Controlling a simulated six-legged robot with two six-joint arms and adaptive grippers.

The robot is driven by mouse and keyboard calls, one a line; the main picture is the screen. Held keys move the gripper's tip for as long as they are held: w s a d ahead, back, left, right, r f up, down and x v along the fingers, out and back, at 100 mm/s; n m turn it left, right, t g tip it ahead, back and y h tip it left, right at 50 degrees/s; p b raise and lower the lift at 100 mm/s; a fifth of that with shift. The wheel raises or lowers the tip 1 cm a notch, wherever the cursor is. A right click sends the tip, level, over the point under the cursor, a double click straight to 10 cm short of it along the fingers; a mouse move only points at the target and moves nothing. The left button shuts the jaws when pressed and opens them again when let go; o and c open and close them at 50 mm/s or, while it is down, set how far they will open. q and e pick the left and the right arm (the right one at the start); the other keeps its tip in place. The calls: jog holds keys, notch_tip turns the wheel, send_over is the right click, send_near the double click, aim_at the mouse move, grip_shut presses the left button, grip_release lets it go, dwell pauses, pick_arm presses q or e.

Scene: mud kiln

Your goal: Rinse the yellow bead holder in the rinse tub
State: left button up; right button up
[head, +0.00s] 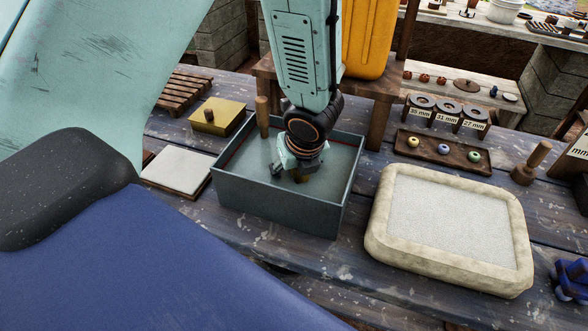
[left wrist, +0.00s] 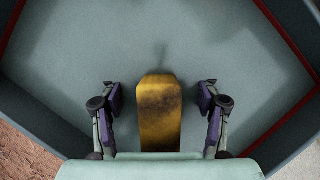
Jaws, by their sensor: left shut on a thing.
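The rinse tub (head: 275,205) is a grey-green open box with pale, still-looking water inside. My left gripper (head: 300,172) is down inside it and shut on the yellow bead holder (head: 300,178). In the left wrist view the holder (left wrist: 160,112) is a yellow block with dark brown smudges on its face, between the two fingers of the gripper (left wrist: 160,105). The tub's walls (left wrist: 38,105) surround it there. The holder's lower part is hidden in the head view, so I cannot tell how deep it sits. My right gripper is not in view.
A wooden peg (head: 262,115) stands at the tub's back left. A yellow knobbed block (head: 228,122) and pale slab (head: 175,172) lie left. Right are a cream-rimmed tray (head: 520,255), a bead rack (head: 415,152) and labelled rings (head: 448,108). An orange container (head: 368,35) stands behind.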

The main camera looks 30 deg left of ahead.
pick_arm(q)
jog(key=shift+w+f, duration=0.1)
jog(key=shift+f, duration=0.15)
jog(key=shift+r, duration=0.4)
dwell(0.4)
jog(key=shift+f, duration=0.35)
dwell(0.5)
jog(key=shift+r, duration=0.1)
notch_tip(320, 180, up, 12)
jog(key=p, duration=1.1)
dwell(0.4)
dwell(0.3)
jog(key=shift+f, duration=0.2)
dwell(0.8)
